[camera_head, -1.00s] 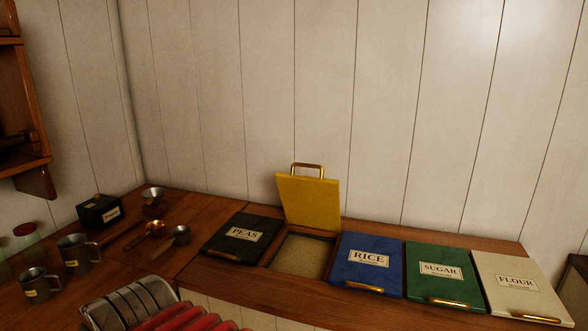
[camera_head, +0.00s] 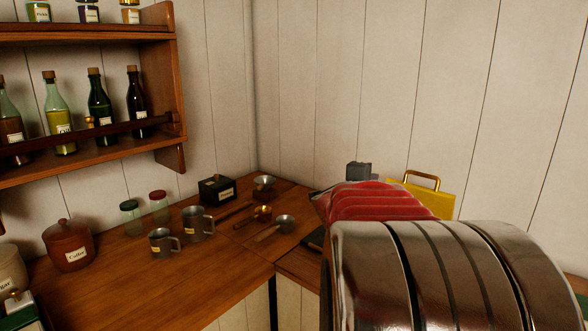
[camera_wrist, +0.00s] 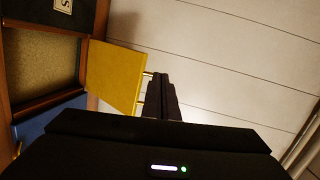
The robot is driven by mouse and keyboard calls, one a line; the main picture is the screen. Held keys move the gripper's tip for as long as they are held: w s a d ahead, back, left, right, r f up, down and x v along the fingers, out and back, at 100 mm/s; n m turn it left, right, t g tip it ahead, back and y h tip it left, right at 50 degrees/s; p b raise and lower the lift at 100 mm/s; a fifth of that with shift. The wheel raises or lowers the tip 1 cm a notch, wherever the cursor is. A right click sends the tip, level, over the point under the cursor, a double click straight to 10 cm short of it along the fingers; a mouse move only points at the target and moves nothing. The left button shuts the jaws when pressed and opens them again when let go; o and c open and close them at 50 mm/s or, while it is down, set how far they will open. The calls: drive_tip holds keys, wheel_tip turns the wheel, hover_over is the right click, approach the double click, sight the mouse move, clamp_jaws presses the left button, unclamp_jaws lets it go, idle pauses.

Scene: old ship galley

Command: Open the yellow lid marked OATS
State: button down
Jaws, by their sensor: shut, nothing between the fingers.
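The yellow lid (camera_head: 432,202) stands upright, its brass handle at the top, partly hidden behind my arm in the head view. In the wrist view the lid (camera_wrist: 115,75) stands open beside a bin of pale grain (camera_wrist: 45,62). Its plain side shows and no OATS marking can be seen. My gripper (camera_wrist: 160,92) is shut and empty, close to the lid's handle edge; whether it touches the handle I cannot tell. In the head view the gripper (camera_head: 358,172) shows as a small grey block left of the lid.
Two metal mugs (camera_head: 197,223), several scoops (camera_head: 275,228) and a dark box (camera_head: 217,189) stand on the wooden counter (camera_head: 190,276). A bottle shelf (camera_head: 160,80) hangs at the left. A blue lid (camera_wrist: 50,118) lies beside the open bin. The plank wall rises behind.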

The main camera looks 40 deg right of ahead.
sight(412, 173)
drive_tip(key=s+d+m, duration=0.1)
drive_tip(key=s+d+m+g, duration=0.1)
drive_tip(key=s+d+g, duration=0.1)
drive_tip(key=s, duration=0.1)
drive_tip(key=shift+s+d+f+m+h, duration=0.1)
drive_tip(key=shift+d+f+m+h, duration=0.2)
drive_tip(key=shift+d+m+h, duration=0.1)
drive_tip(key=x, duration=1.3)
drive_tip(key=shift+d+f, duration=0.15)
drive_tip(key=shift+d, duration=0.25)
